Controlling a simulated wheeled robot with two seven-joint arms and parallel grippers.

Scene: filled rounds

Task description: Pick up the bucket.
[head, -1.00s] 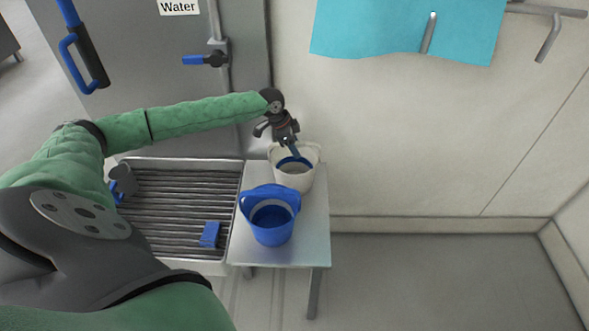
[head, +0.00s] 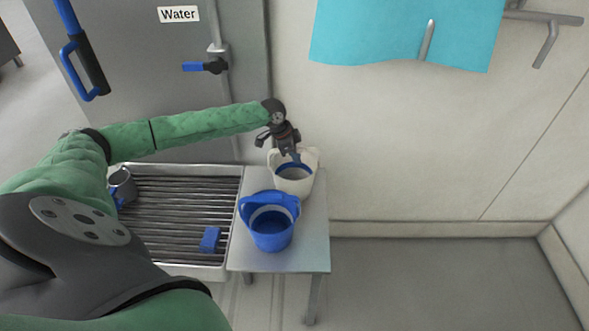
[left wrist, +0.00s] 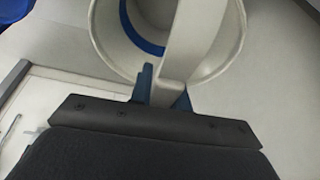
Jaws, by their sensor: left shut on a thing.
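A white bucket (head: 292,183) stands upright at the back of the small metal table, with a blue band showing inside it in the left wrist view (left wrist: 100,25). My left gripper (head: 294,158) reaches it from above and is shut on its white handle (left wrist: 181,45). In the left wrist view the fingers (left wrist: 165,88) close on either side of the handle, over the bucket's opening. A blue bucket (head: 271,234) with a raised blue handle stands in front of it on the same table. My right gripper is not in view.
The small metal table (head: 313,245) has bare room at its right and front. A wall (head: 400,150) rises close behind the table.

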